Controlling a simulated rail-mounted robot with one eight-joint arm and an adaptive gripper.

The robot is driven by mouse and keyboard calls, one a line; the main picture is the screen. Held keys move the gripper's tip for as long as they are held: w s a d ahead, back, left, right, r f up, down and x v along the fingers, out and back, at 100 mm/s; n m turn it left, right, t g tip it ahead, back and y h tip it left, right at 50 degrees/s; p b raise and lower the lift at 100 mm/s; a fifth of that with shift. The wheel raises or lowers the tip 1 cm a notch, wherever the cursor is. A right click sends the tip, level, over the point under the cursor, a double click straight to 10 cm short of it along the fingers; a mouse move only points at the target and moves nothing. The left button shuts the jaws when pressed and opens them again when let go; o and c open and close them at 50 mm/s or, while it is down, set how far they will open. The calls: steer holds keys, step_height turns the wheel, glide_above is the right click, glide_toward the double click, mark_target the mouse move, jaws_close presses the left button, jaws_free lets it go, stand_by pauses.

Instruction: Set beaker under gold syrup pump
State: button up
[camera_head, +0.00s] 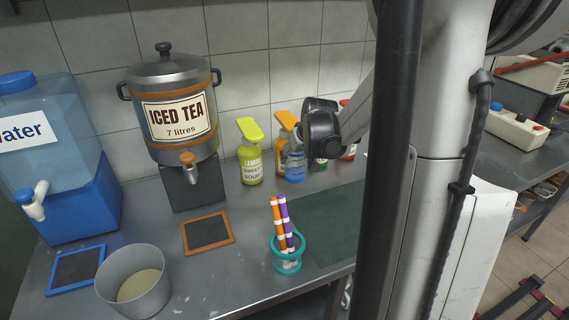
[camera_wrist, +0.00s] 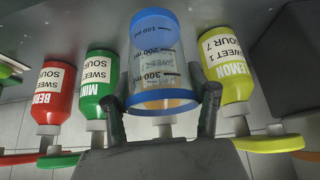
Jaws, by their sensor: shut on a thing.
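The beaker (camera_wrist: 160,55) is clear with a blue rim, a blue base and dark ml marks. My gripper (camera_wrist: 163,98) is shut around its sides, one finger on each side. In the head view the beaker (camera_head: 294,168) is in front of the orange-gold syrup bottle (camera_head: 281,152), below its orange pump head (camera_head: 287,120). The bottle shows dimly through the beaker in the wrist view. I cannot tell whether the beaker touches the counter or is exactly under the spout. My wrist hides part of the bottle row.
The lemon bottle (camera_head: 250,168) stands left of the beaker. Mint (camera_wrist: 97,85) and berry (camera_wrist: 55,88) bottles stand on its other side. An iced tea urn (camera_head: 180,105), orange-framed slate (camera_head: 208,233) and marker cup (camera_head: 287,260) are nearby. The dark mat (camera_head: 325,220) is mostly bare.

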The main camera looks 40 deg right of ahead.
mark_target(297, 166)
steer(key=shift+w+d+f, duration=0.15)
steer(key=shift+d+f, duration=0.25)
steer(key=shift+d, duration=0.15)
steer(key=shift+f+b, duration=0.35)
steer(key=shift+f, duration=1.65)
steer(key=shift+f, duration=0.1)
steer(key=o, duration=1.3)
